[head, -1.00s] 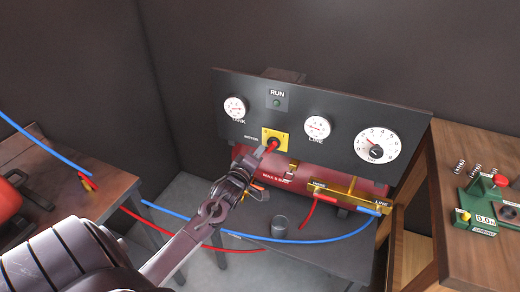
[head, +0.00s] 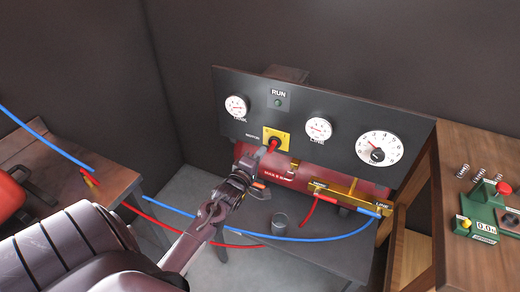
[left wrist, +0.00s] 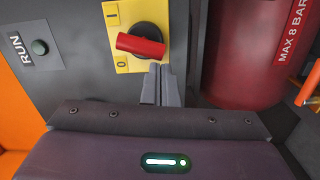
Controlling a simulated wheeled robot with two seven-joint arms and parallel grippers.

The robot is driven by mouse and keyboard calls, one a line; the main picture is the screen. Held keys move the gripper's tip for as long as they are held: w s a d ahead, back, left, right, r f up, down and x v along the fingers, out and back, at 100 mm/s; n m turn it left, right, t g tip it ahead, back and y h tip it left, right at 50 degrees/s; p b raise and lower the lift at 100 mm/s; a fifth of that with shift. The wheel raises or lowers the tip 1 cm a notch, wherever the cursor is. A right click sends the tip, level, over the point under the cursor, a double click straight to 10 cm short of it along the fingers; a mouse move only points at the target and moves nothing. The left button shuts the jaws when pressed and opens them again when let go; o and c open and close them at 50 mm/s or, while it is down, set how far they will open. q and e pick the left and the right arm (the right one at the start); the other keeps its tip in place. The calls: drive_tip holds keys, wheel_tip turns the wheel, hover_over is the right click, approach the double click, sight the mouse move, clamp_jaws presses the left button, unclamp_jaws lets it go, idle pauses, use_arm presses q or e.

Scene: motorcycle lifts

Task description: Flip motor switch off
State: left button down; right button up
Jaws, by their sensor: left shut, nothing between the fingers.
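The motor switch (head: 275,142) is a red rotary handle on a yellow plate, low on the dark panel. In the left wrist view the red handle (left wrist: 140,45) lies roughly crosswise on a black knob, between the mark I above and 0 below on the yellow plate (left wrist: 112,20). My left gripper (head: 262,153) is shut and empty just below the handle. Its fingertips (left wrist: 161,72) show just below and right of the handle in the left wrist view; whether they touch it I cannot tell. My right gripper is not in view.
The panel carries a dark green RUN lamp (head: 278,102) and several white gauges. A red tank (head: 310,172) lies below it. A blue hose (head: 310,240) and red hoses hang in front. A wooden bench (head: 480,260) with a green device stands at right, a wooden table (head: 80,178) at left.

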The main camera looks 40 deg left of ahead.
use_arm(q)
drive_tip(key=shift+w+d+f+n+p, duration=0.1)
drive_tip(key=shift+n+p, duration=0.1)
drive_tip(key=shift+n, duration=0.35)
drive_tip(key=shift+d+f+n+p, duration=0.1)
drive_tip(key=shift+n+p, duration=0.05)
drive_tip(key=shift+n, duration=0.4)
drive_tip(key=shift+w+d+f+n+p, duration=0.1)
drive_tip(key=shift+d+f+n+p, duration=0.15)
drive_tip(key=shift+n, duration=0.7)
drive_tip(key=shift+d+f+n+p, duration=0.15)
drive_tip(key=shift+n+p, duration=0.2)
drive_tip(key=shift+n, duration=0.65)
drive_tip(key=shift+w+d+f+n+p, duration=0.1)
drive_tip(key=shift+d+n+p, duration=0.15)
drive_tip(key=shift+n, duration=0.7)
drive_tip(key=shift+s, duration=0.1)
drive_tip(key=shift+f, duration=0.1)
